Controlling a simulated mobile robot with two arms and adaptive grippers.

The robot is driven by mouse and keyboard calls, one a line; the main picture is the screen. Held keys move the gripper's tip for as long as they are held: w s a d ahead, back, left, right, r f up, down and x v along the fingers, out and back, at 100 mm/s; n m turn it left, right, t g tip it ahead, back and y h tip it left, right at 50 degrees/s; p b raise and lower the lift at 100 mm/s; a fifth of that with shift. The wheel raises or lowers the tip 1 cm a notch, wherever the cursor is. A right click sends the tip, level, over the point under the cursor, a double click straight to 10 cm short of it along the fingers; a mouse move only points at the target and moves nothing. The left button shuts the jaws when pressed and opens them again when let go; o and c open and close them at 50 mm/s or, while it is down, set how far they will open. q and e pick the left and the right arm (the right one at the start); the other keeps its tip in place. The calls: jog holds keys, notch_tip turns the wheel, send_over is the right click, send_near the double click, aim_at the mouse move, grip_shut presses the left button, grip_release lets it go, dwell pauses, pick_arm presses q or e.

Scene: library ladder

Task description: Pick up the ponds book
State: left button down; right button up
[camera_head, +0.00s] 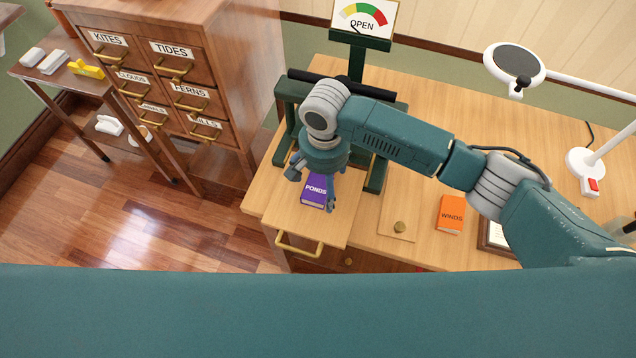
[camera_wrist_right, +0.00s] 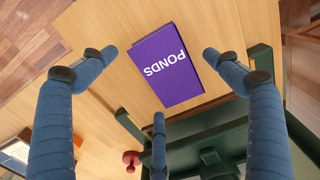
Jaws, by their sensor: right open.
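The purple ponds book (camera_head: 314,190) lies flat on a wooden board at the left part of the desk, its white title facing up. My right gripper (camera_head: 317,188) is above it, pointing down, with its fingers around the book's outline. In the right wrist view the ponds book (camera_wrist_right: 166,66) lies between the spread fingers of my right gripper (camera_wrist_right: 160,85). The fingers are open, and gaps show between them and the book. My left gripper is not in view.
A dark green frame (camera_head: 287,105) stands close behind the book, with an "OPEN" gauge (camera_head: 362,20) beyond it. The orange winds book (camera_head: 450,214) lies to the right. A lamp (camera_head: 585,165) stands at the far right. A labelled drawer cabinet (camera_head: 220,60) stands left.

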aim_at(324, 186)
jog(key=shift+f, duration=0.6)
jog(key=c, duration=1.3)
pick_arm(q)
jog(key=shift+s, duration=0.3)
pick_arm(e)
jog(key=shift+c, duration=0.3)
